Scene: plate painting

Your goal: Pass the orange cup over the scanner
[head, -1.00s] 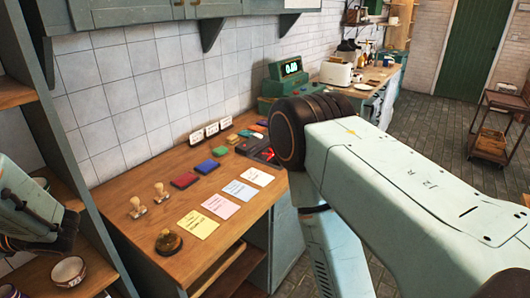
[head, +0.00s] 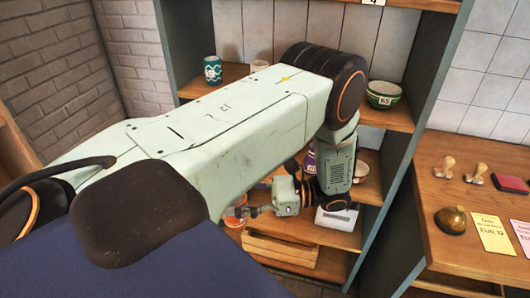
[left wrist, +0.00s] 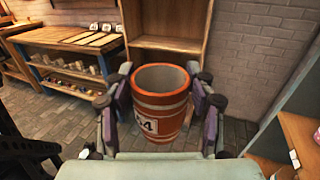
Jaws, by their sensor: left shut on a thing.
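The orange cup (left wrist: 161,112), with pale bands and a white number label, is upright between the fingers of my left gripper (left wrist: 160,92) in the left wrist view. The fingers press on it from both sides. Its open rim faces the camera and it looks empty. In the head view my left gripper (head: 254,211) is low in front of the shelf unit, small and partly behind my own arm, with only a little orange showing beside it. My right gripper is not in view.
The shelf unit holds a teal cup (head: 212,70), a green bowl (head: 384,95) and a wooden crate (head: 283,250). Its side panel (head: 420,140) stands between the shelves and the counter (head: 440,185). Stamps and a yellow price card (head: 493,235) lie on the counter.

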